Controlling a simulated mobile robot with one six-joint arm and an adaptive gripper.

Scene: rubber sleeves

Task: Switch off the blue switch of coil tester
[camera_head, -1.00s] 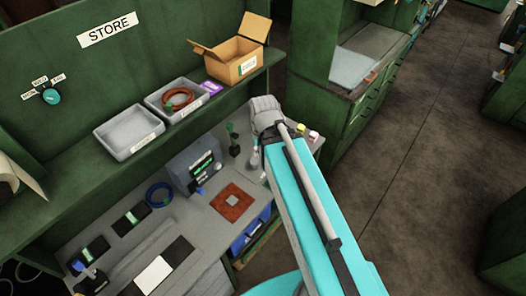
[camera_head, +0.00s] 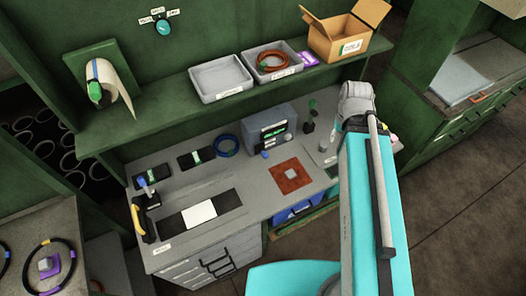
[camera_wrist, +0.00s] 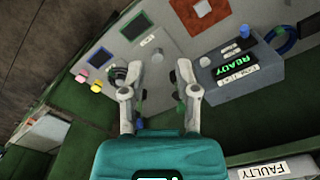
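The coil tester (camera_head: 283,119) is a grey box at the back of the bench, below the shelf. In the wrist view the tester (camera_wrist: 262,82) is right of my gripper, with a lit green READY display. In the head view my wrist hides the fingers.
A red-brown mat (camera_head: 281,184) with a grey block lies before the tester. A blue cable coil (camera_head: 227,145) lies left of it. A dark stand with a green top (camera_head: 311,113) is to its right. The shelf above carries grey trays (camera_head: 221,77) and an open cardboard box (camera_head: 345,38).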

